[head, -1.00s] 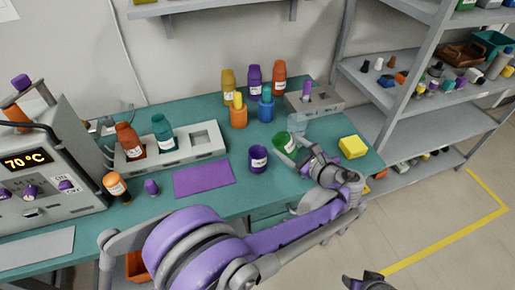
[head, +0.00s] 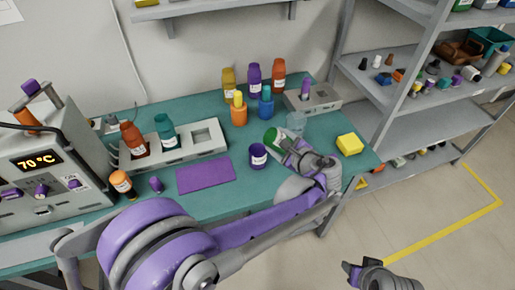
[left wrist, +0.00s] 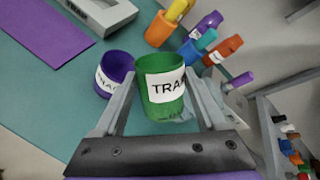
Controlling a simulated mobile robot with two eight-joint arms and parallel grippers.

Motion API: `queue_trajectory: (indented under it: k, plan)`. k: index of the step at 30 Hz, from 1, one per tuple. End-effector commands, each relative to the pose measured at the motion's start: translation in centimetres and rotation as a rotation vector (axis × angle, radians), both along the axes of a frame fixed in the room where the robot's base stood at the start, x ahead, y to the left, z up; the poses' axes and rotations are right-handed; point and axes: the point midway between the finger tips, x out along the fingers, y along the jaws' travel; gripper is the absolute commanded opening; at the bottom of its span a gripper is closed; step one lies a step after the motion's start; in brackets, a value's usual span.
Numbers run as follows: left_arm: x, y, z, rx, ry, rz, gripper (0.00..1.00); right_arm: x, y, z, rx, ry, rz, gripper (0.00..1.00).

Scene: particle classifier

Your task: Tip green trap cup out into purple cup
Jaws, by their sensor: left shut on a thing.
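The green trap cup (head: 270,138) is held by my left gripper (head: 283,148), just behind and to the right of the purple cup (head: 258,156). In the head view the green cup looks tilted to the left. The left wrist view shows the green cup (left wrist: 162,84) between the two fingers, its white label reading "TRA". The purple cup (left wrist: 112,72) stands upright on the bench beside it there, with a white label. The contents of both cups cannot be made out. My right gripper (head: 352,272) is at the bottom right, away from the bench; its opening is unclear.
A clear cup (head: 296,122) is behind my left gripper. A purple mat (head: 206,175) lies left of the purple cup.

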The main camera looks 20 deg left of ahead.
Motion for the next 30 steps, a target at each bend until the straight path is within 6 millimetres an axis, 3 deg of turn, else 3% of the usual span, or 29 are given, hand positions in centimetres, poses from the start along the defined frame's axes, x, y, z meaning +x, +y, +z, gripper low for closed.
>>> queue_trajectory:
  k: [30]
  plan:
    - [-0.1,0.2,0.7,-0.131,-0.045,0.001,0.16,0.3,0.0,1.6,0.0,-0.006,0.0,0.5]
